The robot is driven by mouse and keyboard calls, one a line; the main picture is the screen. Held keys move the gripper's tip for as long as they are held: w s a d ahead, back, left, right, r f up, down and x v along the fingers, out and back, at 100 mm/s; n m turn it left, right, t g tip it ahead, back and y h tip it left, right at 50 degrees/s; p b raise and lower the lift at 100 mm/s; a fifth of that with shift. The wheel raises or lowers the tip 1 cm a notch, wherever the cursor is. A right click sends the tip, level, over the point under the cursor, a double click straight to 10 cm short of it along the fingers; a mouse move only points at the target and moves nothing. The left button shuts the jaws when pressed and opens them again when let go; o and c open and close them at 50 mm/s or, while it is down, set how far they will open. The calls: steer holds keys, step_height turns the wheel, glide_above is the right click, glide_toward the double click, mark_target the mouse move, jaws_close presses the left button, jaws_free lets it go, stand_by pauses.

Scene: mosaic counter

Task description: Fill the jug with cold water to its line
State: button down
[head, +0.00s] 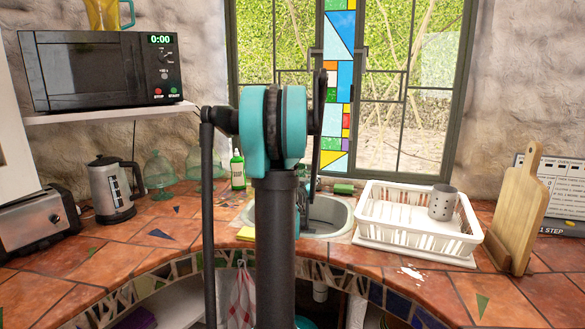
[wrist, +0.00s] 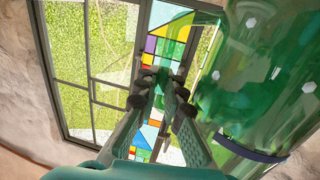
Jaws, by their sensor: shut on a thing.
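The jug (wrist: 262,75) is clear green glass with pale hexagon marks and fills the right of the wrist view. A dark blue band (wrist: 250,148) runs around it, the likely fill line. My gripper (wrist: 162,88) is shut on the jug at its left side, where the handle would be; the exact contact is hard to make out. No water shows clearly in it. In the head view my arm hides the gripper and the jug. The sink (head: 328,214) is behind my arm, and the tap is mostly hidden there.
A white dish rack (head: 415,238) with a grey cup (head: 442,202) stands right of the sink. A cutting board (head: 520,205) leans further right. A kettle (head: 112,188), toaster (head: 38,222) and green glass jars (head: 158,172) stand left. A microwave (head: 100,70) sits on a shelf.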

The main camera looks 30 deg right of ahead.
stand_by(1.4)
steer(key=shift+d, duration=0.1)
stand_by(0.3)
steer(key=w+d, duration=0.3)
steer(key=w, duration=0.1)
steer(key=shift+s+a, duration=0.8)
steer(key=shift+s, duration=0.2)
steer(key=shift+s+a, duration=0.8)
steer(key=shift+s, duration=0.2)
